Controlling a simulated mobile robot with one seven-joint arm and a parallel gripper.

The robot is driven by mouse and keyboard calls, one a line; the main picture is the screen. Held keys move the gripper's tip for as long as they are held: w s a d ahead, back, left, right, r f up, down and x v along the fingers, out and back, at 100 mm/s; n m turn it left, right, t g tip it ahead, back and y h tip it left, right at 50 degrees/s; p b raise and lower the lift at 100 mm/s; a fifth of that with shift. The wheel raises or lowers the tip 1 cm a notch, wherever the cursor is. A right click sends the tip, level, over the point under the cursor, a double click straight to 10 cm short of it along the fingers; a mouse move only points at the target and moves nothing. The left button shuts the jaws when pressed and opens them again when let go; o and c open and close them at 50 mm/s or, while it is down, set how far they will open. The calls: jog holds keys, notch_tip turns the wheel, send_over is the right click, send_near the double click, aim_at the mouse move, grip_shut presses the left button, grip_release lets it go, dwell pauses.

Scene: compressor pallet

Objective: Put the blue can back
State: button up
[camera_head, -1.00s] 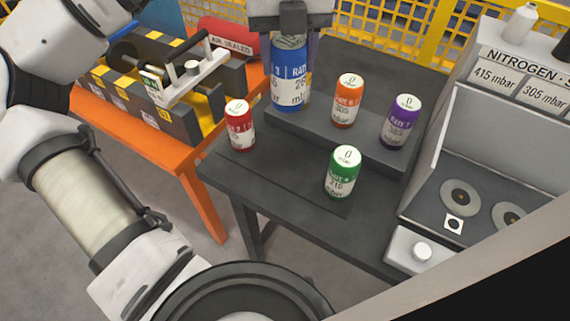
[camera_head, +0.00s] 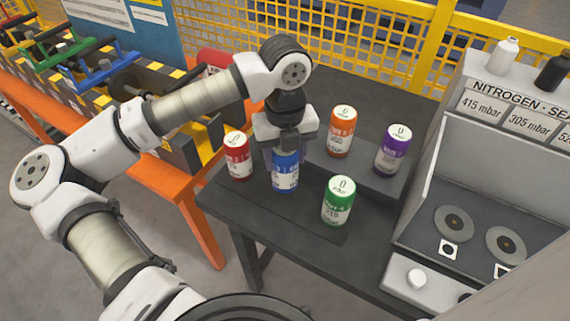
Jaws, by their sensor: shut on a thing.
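The blue can (camera_head: 286,175) is upright between my gripper's fingers, at the dark table's lower front level. It stands between the red can (camera_head: 238,158) on its left and the green can (camera_head: 338,200) on its right. My gripper (camera_head: 285,152) points down and is shut on the upper part of the blue can, hiding its top. I cannot tell whether the can's base touches the surface. The orange can (camera_head: 342,132) and the purple can (camera_head: 392,149) stand on the raised step (camera_head: 355,172) behind.
A grey nitrogen station (camera_head: 470,205) with round sockets stands at the right. An orange bench (camera_head: 170,185) with fixtures is at the left. A yellow mesh fence (camera_head: 340,45) runs behind. The dark table (camera_head: 225,198) has bare surface at its front.

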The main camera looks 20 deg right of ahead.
aim_at(285, 168)
jog(key=shift+f, duration=1.9)
jog(key=shift+f, duration=0.15)
jog(key=o, duration=1.3)
jog(key=shift+r+p, duration=0.3)
jog(key=shift+p, duration=0.05)
notch_tip(285, 168, up, 12)
jog(key=shift+f+b, duration=0.1)
jog(key=shift+b, duration=0.8)
jog(key=shift+s, duration=0.1)
